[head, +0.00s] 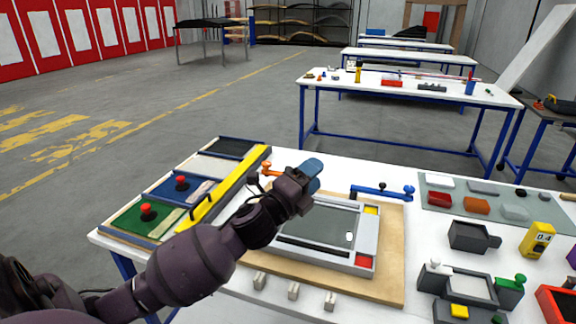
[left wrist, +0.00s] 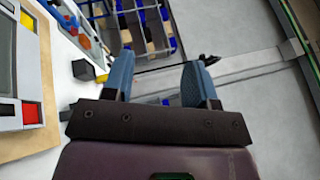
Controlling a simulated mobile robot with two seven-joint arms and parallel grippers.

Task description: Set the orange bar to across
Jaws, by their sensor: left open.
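The orange bar (head: 271,169) shows in the head view just left of my left gripper, behind the grey framed panel (head: 367,240). Only its left end shows; my gripper and wrist hide the rest, so its setting cannot be told. My left gripper (head: 312,170) is above the panel's back left, its blue fingers pointing up and away to the right. In the left wrist view the fingers (left wrist: 157,80) stand wide apart with nothing between them. An orange-red piece (left wrist: 82,41) lies left of them there. My right gripper is not in view.
A blue bar (head: 383,190) with knobs lies behind the panel. The panel sits on a wooden board (head: 391,275). A yellow bar (head: 225,190) and red-knobbed trays stand left. Grey bins and a yellow device (head: 537,239) stand right. Small blocks (head: 293,291) line the front.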

